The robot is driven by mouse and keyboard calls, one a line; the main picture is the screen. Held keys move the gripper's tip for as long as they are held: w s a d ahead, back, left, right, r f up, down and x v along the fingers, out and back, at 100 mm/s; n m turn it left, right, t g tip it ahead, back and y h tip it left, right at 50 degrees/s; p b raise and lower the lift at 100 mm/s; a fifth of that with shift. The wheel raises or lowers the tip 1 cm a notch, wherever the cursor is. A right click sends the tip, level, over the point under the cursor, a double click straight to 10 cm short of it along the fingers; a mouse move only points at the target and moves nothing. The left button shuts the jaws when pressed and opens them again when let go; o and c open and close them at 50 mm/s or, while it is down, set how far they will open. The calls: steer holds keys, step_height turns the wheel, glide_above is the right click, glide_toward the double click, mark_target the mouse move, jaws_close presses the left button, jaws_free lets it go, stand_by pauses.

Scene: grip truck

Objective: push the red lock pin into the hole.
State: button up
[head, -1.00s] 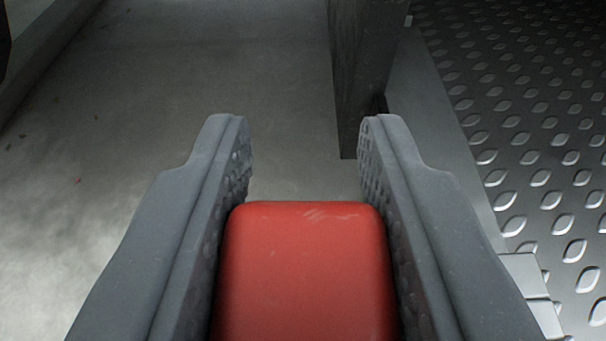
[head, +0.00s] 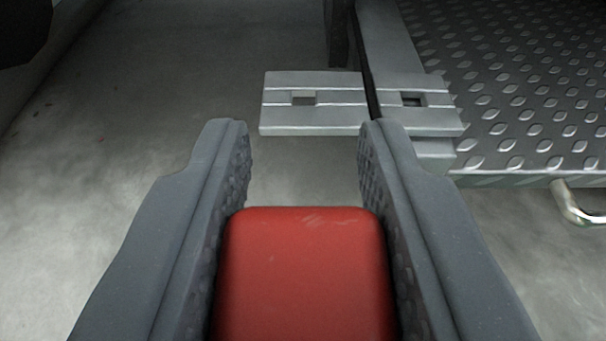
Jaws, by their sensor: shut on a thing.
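The red lock pin (head: 305,275) shows as a red block with rounded edges at the bottom middle of the head view. My gripper (head: 305,150) is shut on it, with one grey textured finger on each side. The pin's lower end is hidden. Ahead of the fingertips are two grey metal plates. The left plate (head: 340,88) has a square hole (head: 304,98). The right plate (head: 440,95) has a darker square hole (head: 412,101). The right fingertip overlaps the near edge of the plates in the picture. The pin is apart from both holes.
A diamond-tread metal deck (head: 520,90) lies at the right, with a bent metal bar (head: 578,205) below its near edge. A dark post (head: 338,35) stands behind the plates. The concrete floor (head: 130,150) at the left is clear.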

steer(key=shift+s+r, duration=0.15)
steer(key=shift+s, duration=0.15)
steer(key=shift+r+p, duration=1.65)
steer(key=shift+r, duration=0.95)
